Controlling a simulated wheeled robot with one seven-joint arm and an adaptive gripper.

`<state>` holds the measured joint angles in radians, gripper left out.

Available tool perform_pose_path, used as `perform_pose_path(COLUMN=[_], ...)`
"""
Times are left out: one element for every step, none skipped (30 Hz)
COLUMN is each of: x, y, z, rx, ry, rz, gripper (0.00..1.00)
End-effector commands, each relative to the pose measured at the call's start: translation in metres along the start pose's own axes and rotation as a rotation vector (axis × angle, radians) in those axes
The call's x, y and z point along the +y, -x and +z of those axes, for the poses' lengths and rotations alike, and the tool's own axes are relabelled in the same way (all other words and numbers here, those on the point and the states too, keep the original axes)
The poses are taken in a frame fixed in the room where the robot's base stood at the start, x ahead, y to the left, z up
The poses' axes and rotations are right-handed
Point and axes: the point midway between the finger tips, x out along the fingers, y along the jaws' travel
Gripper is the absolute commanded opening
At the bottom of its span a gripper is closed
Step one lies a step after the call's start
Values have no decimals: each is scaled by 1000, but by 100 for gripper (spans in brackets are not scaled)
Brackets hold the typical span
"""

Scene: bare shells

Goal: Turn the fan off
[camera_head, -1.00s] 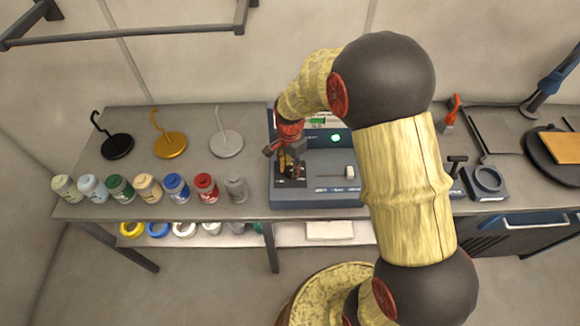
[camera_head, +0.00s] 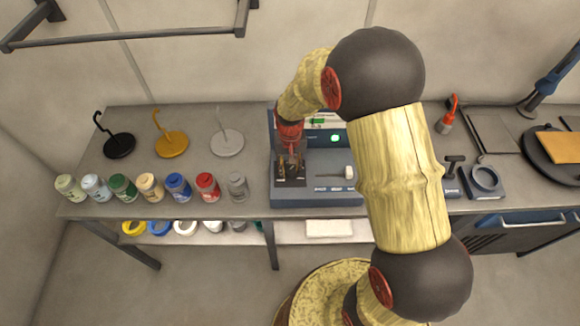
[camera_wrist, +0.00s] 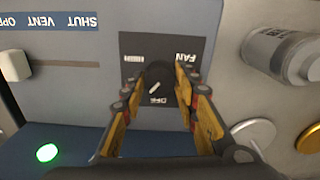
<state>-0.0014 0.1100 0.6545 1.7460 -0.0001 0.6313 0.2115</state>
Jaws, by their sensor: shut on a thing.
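The fan control is a dark square plate (camera_wrist: 134,46) marked FAN and OFF, upside down in the wrist view, on a blue-grey bench unit (camera_head: 318,202). Its round black knob (camera_wrist: 157,76) carries a white pointer mark, which lies slanted near the OFF label. My gripper (camera_wrist: 158,84) reaches down over the plate with its two yellow fingers on either side of the knob, shut on it. In the head view my gripper (camera_head: 291,166) stands over the plate at the unit's left end. The fingers hide part of the plate's edges.
A white slider (camera_head: 349,172) sits on the same unit, by SHUT, VENT and OPEN labels. A green light (camera_head: 336,139) glows behind. Several jars (camera_head: 177,187) and round-based hook stands (camera_head: 228,143) are to the left. A ring fixture (camera_head: 486,179) is to the right.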

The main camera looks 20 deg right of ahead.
Motion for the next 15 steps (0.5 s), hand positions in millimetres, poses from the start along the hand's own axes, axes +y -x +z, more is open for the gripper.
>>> perform_pose_path(x=[0,0,0,0,0,0,0,0,0,0,0,0,0,0,0], y=[1,1,1,1,1,1,1,1,1,1,1,1,1,1,1], z=[-1,-1,-1,-1,-1,-1,-1,-1,-1,-1,-1,-1,-1,-1,-1], rx=[2,2,2,2,2,2,2,2,2,2,2,2,2,2,2], ry=[44,72,111,139,168,206,233,261,297,324,349,383,407,431,461], rz=[-1,-1,-1,-1,0,0,0,0,0,0,0,0,0,0,0], gripper=[5,5,5,5,5,5,5,5,5,5,5,5,5,5,5])
